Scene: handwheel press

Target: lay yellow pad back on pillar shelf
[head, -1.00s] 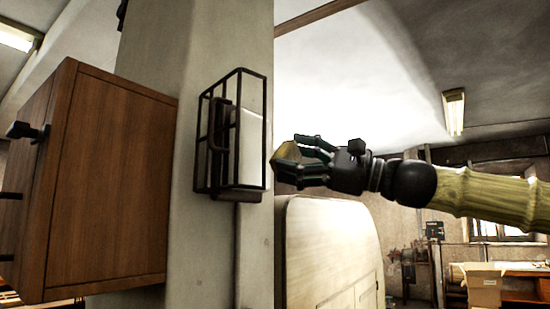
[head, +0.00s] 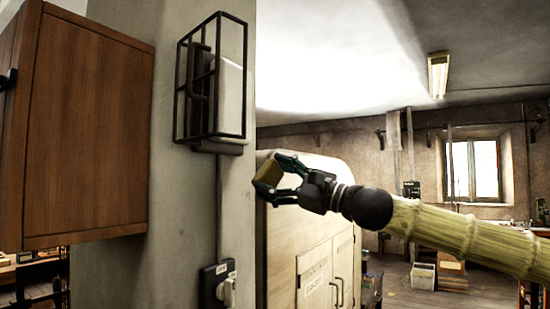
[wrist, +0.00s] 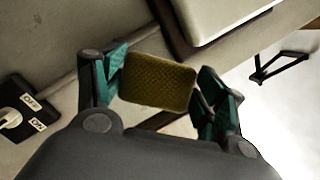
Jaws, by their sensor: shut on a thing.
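The yellow pad (head: 268,173) is a small, dull mustard block. It is held between the fingertips of my gripper (head: 274,179), just right of the pillar (head: 160,190) in the head view. In the wrist view the pad (wrist: 157,82) shows a textured face, with a teal finger of my gripper (wrist: 160,88) on each side. The pad appears to be off any surface. I cannot make out a shelf on the pillar in either view.
A caged white lamp (head: 229,95) is fixed to the pillar above my gripper. A wooden cabinet (head: 90,130) hangs at left. A pale cabinet (head: 318,255) stands behind my gripper.

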